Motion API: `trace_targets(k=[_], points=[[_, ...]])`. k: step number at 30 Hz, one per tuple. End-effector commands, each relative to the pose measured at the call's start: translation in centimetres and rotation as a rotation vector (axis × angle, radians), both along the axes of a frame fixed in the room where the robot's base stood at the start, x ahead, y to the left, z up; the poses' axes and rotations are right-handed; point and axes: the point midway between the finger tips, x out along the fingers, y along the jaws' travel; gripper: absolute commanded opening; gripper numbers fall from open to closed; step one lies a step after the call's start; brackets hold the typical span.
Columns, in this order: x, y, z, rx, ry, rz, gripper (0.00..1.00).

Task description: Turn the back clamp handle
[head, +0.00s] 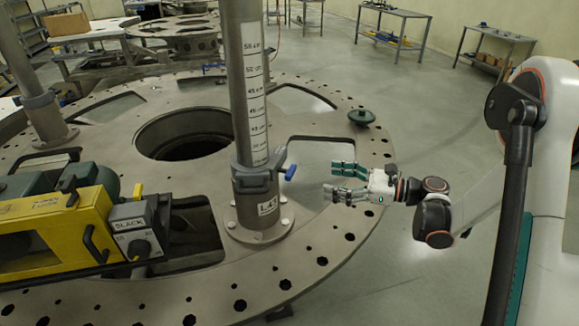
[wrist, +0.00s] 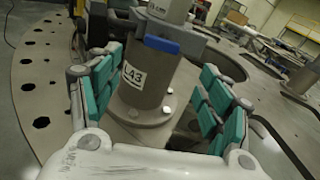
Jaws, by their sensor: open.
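A metal post with a height scale (head: 246,80) stands upright on the round turret plate (head: 330,245). A dark clamp collar (head: 254,181) sits around it, with a blue handle (head: 289,172) sticking out on its right side. In the wrist view the blue handle (wrist: 162,45) shows near the top centre, above the label on the post base (wrist: 140,85). My gripper (head: 340,182) is open and empty, to the right of the post and apart from the handle. Its green-padded fingers flank the post base in the wrist view. A second post's clamp (head: 38,101) shows at the far left.
A yellow machine with a black-labelled box (head: 70,230) stands on the plate at left. A dark round knob (head: 361,117) sits on the plate's right rim. Openings cut the plate. Work tables (head: 397,22) stand at the back; the floor at right is clear.

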Motion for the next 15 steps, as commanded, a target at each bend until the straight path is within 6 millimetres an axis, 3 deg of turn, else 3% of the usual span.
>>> trace_targets(k=[8, 15], points=[[0.4, -0.5, -0.7, 0.095, 0.054, 0.010, 0.72], [1.4, 2.7, -0.8, 0.095, 0.055, 0.013, 0.72]])
